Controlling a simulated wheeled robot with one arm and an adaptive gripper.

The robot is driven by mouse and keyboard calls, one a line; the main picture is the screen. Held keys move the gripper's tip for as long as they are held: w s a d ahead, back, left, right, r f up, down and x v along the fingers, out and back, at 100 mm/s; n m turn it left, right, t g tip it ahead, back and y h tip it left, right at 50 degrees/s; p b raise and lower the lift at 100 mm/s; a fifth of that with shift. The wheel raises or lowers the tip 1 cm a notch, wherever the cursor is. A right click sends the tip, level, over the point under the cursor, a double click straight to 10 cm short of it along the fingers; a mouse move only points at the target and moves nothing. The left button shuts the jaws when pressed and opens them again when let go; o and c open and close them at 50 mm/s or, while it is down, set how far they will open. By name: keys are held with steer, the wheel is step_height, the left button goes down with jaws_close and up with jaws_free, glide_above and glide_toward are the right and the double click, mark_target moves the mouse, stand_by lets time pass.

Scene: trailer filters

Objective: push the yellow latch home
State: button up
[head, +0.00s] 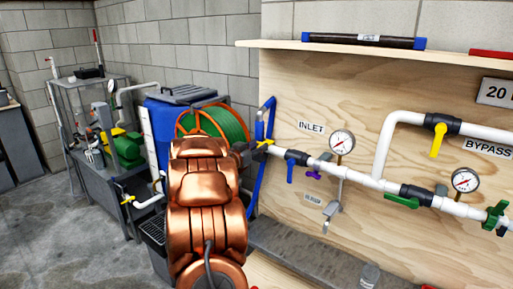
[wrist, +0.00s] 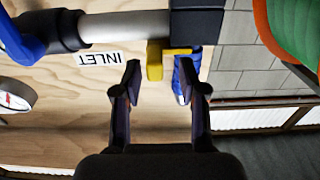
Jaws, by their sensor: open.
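The yellow latch (head: 264,143) is on the dark fitting at the left end of the inlet pipe, just left of the INLET label. In the wrist view, the yellow latch (wrist: 155,64) hangs from the black fitting (wrist: 196,25), in line with the gap between my fingertips and slightly beyond them. My gripper (wrist: 158,74) is open and empty, with its fingers on either side of that gap. Whether a finger touches the latch cannot be told. In the head view my gripper (head: 242,153) is mostly hidden behind my copper-coloured arm.
A blue hose (head: 267,118) runs beside the latch; a blue piece (wrist: 187,75) shows by one fingertip. The plywood board (head: 310,220) carries pipes, a gauge (head: 342,142) and a blue valve handle (head: 290,172). A green hose reel (head: 232,122) stands behind my arm.

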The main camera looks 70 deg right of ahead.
steer(key=v, duration=1.2)
stand_by(0.5)
